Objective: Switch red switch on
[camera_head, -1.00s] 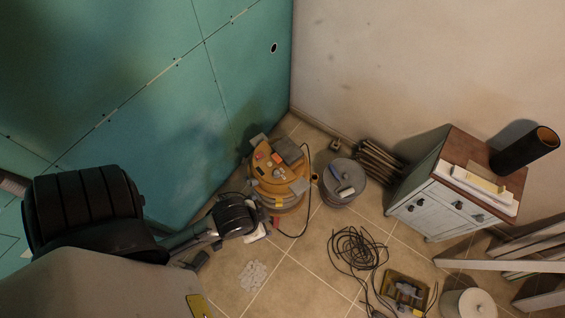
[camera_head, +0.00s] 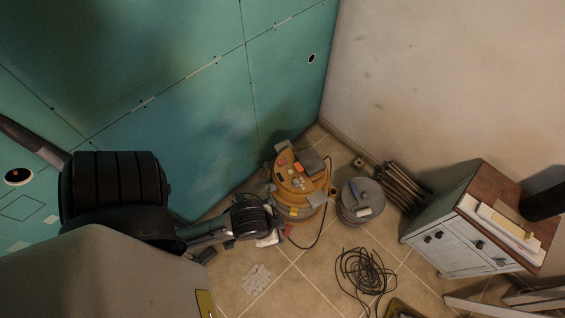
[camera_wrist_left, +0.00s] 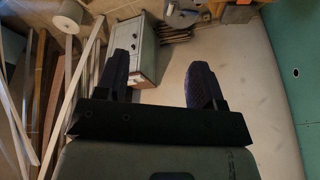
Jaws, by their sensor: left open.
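I cannot make out a red switch in either view. In the head view, my left arm comes in from the left in front of the green board, and no fingertips can be made out there. In the left wrist view, my left gripper (camera_wrist_left: 159,85) is open, its two dark fingers wide apart with nothing between them. Beyond the fingers are the pale wall and a cabinet. My right gripper is not in view.
The green board (camera_head: 130,65) has a small round hole (camera_head: 311,58) and a larger round dark spot (camera_head: 18,177). An orange drum (camera_head: 301,180) with small items on top, a grey bucket (camera_head: 362,200), a cabinet (camera_head: 458,245) and coiled cable (camera_head: 365,272) stand on the tiled floor.

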